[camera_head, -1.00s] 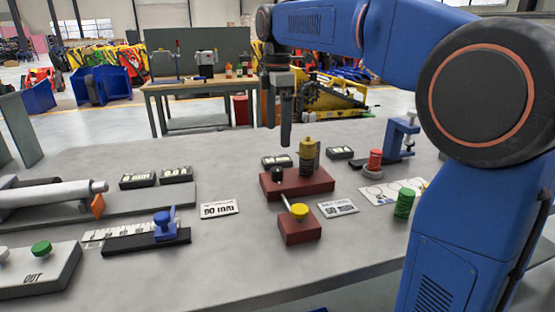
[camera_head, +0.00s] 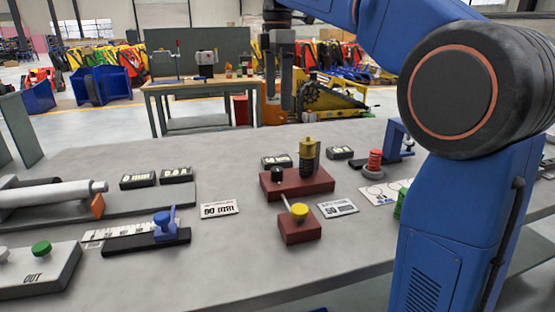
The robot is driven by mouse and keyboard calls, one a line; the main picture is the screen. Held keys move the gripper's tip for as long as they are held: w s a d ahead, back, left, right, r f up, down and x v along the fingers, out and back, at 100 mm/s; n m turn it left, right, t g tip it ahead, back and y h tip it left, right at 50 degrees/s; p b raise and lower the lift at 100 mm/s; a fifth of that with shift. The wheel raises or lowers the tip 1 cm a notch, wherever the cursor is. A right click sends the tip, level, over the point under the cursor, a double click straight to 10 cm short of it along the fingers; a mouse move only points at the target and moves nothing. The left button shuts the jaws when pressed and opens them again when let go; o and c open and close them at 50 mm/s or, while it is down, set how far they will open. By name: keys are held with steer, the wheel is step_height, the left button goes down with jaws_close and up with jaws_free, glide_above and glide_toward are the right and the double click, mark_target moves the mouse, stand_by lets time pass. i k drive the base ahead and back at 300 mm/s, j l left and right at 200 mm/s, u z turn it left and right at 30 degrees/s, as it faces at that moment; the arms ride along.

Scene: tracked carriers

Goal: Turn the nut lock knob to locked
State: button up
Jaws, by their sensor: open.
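A small dark-red block (camera_head: 300,232) near the middle of the table carries a yellow round knob (camera_head: 299,211) with a thin pale rod pointing up-left. Behind it, a larger dark-red block (camera_head: 310,187) carries a small black knob (camera_head: 277,175) and an upright brass-and-dark threaded post (camera_head: 309,155). I cannot tell for sure which knob is the nut lock, and no lock mark is readable. My gripper (camera_head: 287,108) hangs pointing down, above and behind these blocks, apart from them. It is open and appears empty.
White label plates (camera_head: 220,208) lie either side of the small block. A blue slider on a black rail (camera_head: 146,241) and a grey box with a green button (camera_head: 41,248) stand left. A red ring stack (camera_head: 374,160) and a blue clamp (camera_head: 398,140) stand right, near my arm.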

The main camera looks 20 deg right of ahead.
mark_target(276, 172)
steer(key=k, duration=1)
